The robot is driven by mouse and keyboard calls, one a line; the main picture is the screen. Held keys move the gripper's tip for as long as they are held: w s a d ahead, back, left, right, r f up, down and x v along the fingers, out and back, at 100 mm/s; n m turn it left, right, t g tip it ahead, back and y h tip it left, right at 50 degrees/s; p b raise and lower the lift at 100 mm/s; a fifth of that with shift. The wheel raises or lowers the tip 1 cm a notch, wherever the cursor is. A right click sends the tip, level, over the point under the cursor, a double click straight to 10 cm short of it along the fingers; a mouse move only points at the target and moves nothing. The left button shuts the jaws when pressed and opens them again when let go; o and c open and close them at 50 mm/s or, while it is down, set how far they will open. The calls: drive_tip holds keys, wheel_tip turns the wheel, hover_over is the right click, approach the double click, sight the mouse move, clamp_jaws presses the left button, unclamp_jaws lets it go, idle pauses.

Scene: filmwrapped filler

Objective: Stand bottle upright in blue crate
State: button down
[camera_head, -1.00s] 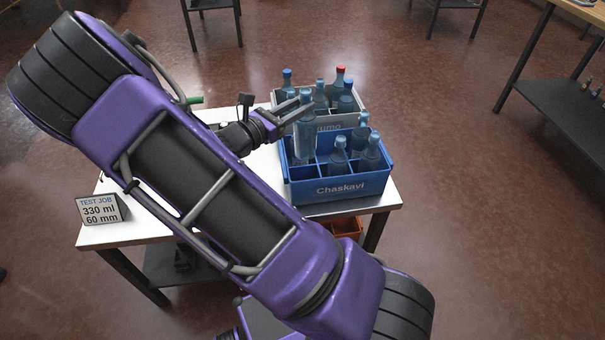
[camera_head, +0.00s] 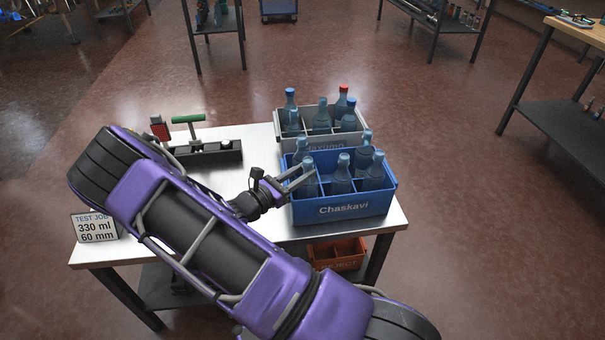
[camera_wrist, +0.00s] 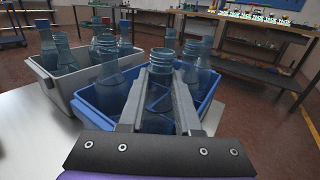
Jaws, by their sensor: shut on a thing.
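The blue crate (camera_head: 343,209), marked Chaskavi, stands at the table's right front. My gripper (camera_head: 304,178) reaches over its left wall and is shut on a clear bluish bottle (camera_head: 310,187). That bottle is upright in the crate's front left compartment, with its top about level with the neighbouring bottles. In the wrist view its open, uncapped neck (camera_wrist: 159,92) shows between both fingers. Its base is hidden, so I cannot tell whether it touches the crate floor. Several similar bottles, such as one beside it (camera_head: 341,176), stand in other compartments of the blue crate (camera_wrist: 93,101).
A grey crate (camera_head: 283,124) with several bottles, some capped blue or red, stands right behind. A dark fixture with a green handle (camera_head: 188,119) is at the back left. A sign (camera_head: 96,228) reads 330 ml, 60 mm. An orange bin (camera_head: 337,256) sits below. The table's middle left is bare.

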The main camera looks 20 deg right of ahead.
drive_tip(key=c, duration=0.6)
unclamp_jaws()
drive_tip(key=p+v, duration=0.1)
drive_tip(key=v, duration=1.1)
drive_tip(key=shift+w+r, duration=0.1)
drive_tip(key=shift+r, duration=0.05)
